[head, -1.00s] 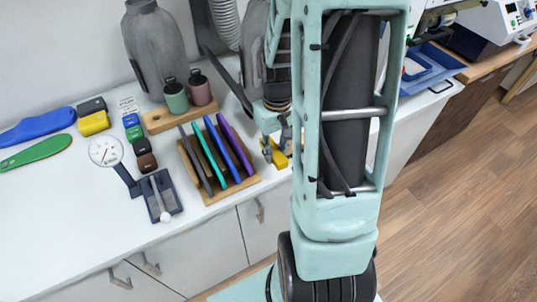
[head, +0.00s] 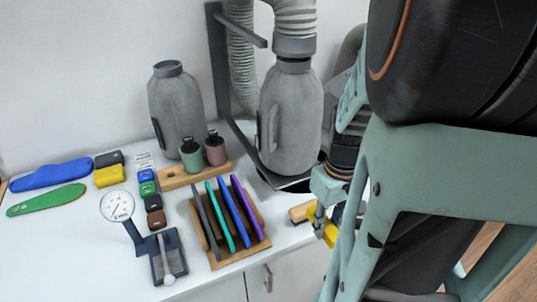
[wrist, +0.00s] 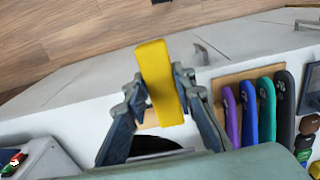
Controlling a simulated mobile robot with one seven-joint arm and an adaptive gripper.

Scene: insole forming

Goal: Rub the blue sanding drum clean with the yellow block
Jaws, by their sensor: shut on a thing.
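My gripper (wrist: 160,95) is shut on the yellow block (wrist: 160,82), which sticks out beyond the fingertips in the wrist view. In the head view the yellow block (head: 331,234) shows partly at my gripper (head: 322,215), beside the counter's front edge and right of the insole rack. I cannot make out the blue sanding drum in either view now; my arm covers much of the right side of the head view.
A wooden rack (head: 243,262) holds several coloured upright pieces. A grey canister (head: 290,120) with a hose stands behind. A dial gauge (head: 117,206) and a second yellow block (head: 109,176) are at left.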

